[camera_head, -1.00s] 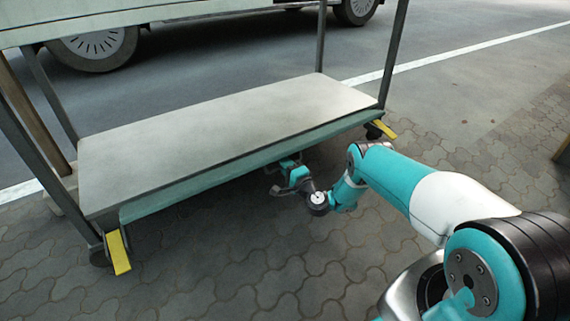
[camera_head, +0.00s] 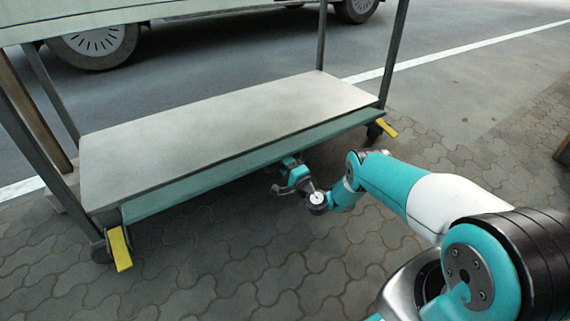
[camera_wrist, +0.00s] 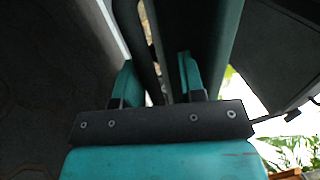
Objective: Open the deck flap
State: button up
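The deck flap (camera_head: 235,167) is a long teal panel along the front edge of the pale deck (camera_head: 230,125), the cart's low shelf. It tilts outward, with a dark gap along the deck edge. My gripper (camera_head: 284,176) is under the flap's front edge, right of its middle. In the wrist view my gripper's two teal fingers (camera_wrist: 157,80) stand apart with nothing clearly held between them. A long teal panel (camera_wrist: 212,35), seemingly the flap, runs close beside the right finger. Whether they touch is hard to tell.
Yellow caster pedals (camera_head: 119,249) (camera_head: 387,127) stick out at both front corners. Dark posts (camera_head: 393,55) rise from the deck corners. Paving (camera_head: 230,270) in front is clear. A parked vehicle (camera_head: 97,45) stands behind.

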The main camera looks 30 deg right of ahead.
jog(key=shift+s+d+r, duration=0.1)
jog(key=shift+d, duration=0.1)
jog(key=p+v, duration=1.2)
jog(key=v, duration=0.5)
jog(key=shift+o, duration=0.2)
jog(key=shift+a, duration=0.15)
